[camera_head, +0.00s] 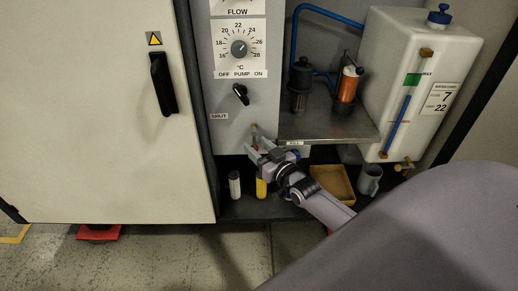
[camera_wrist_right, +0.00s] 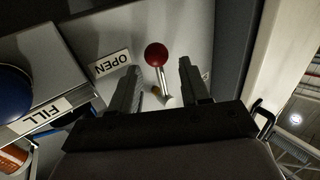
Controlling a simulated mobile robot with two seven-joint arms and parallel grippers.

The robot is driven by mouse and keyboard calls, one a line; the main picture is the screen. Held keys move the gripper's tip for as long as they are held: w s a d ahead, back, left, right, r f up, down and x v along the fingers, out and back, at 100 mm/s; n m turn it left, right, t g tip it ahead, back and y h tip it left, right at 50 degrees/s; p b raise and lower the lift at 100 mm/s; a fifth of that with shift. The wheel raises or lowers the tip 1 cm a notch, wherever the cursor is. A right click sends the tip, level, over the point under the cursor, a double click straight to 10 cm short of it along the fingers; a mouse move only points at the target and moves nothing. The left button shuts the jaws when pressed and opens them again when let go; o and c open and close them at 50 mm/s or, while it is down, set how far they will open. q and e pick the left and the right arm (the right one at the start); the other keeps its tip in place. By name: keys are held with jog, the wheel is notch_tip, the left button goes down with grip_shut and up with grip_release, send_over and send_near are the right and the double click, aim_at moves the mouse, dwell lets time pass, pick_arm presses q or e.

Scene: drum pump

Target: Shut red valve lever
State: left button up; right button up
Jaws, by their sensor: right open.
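The red valve lever shows in the right wrist view as a dark red ball knob (camera_wrist_right: 156,55) on a short metal stem, standing out from the grey panel (camera_wrist_right: 184,28). An "OPEN" label (camera_wrist_right: 110,63) is beside it. My right gripper (camera_wrist_right: 159,67) is open, with one finger on each side of the stem and the knob just beyond the fingertips. I see no clear contact. In the head view my right gripper (camera_head: 257,147) is at the panel's lower edge and hides most of the lever. A "SHUT" label (camera_head: 219,116) is up and left of it. My left gripper is out of view.
A black pump knob (camera_head: 241,94) and a temperature dial (camera_head: 239,49) are above on the panel. A metal shelf (camera_head: 330,124) and a white tank (camera_head: 410,60) are at right. Below are bottles, an ochre tray (camera_head: 333,184) and a mug (camera_head: 370,178).

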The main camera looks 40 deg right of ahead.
grip_shut()
